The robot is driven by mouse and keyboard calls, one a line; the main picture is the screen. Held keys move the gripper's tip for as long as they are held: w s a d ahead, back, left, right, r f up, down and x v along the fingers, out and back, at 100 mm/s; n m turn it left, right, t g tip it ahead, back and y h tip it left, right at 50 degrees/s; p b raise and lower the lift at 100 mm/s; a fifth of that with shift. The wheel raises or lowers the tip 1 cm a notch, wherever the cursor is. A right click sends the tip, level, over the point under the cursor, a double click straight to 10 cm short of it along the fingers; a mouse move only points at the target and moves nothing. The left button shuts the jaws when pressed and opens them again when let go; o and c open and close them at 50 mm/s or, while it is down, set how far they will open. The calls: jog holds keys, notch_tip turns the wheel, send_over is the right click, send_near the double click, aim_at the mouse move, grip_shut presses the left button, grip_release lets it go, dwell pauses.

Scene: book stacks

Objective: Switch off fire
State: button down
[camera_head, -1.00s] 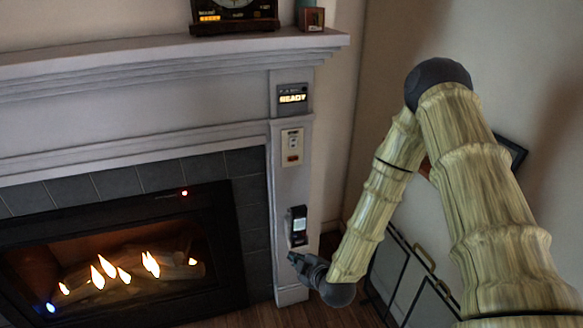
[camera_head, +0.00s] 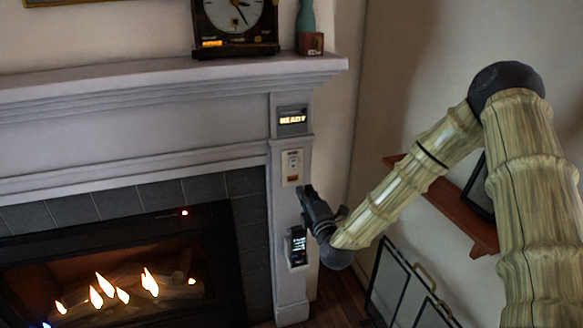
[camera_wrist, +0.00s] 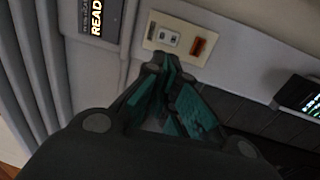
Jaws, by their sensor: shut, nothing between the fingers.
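The fire (camera_head: 120,290) burns with several bright flames in the dark fireplace at the lower left of the head view. A cream switch plate (camera_head: 292,167) is on the white pillar right of the fireplace. In the wrist view the plate (camera_wrist: 154,33) carries a pale switch (camera_wrist: 169,38) and an orange-red one (camera_wrist: 198,47). My gripper (camera_head: 304,188) is shut and empty, its tips just below the plate in the head view. In the wrist view my gripper (camera_wrist: 163,62) overlaps the plate's lower edge; I cannot tell whether it touches.
A display reading READY (camera_head: 293,120) is above the plate. A black device with a lit screen (camera_head: 297,246) is below it. A clock (camera_head: 235,18) and a vase (camera_head: 306,17) stand on the mantel (camera_head: 150,80). A wooden shelf (camera_head: 450,208) and a fire screen (camera_head: 400,285) are at the right.

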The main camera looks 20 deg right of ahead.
jog(key=p, duration=0.4)
send_near(284, 164)
jog(key=w, duration=0.2)
jog(key=w+d+r, duration=0.1)
jog(key=w, duration=0.1)
jog(key=w+r, duration=0.1)
jog(key=shift+w+d, duration=0.25)
jog(key=shift+w, duration=0.4)
jog(key=shift+a, duration=0.1)
jog(key=shift+w+a+f+g, duration=0.1)
jog(key=shift+a+f+g, duration=0.3)
jog(key=shift+a+f, duration=0.25)
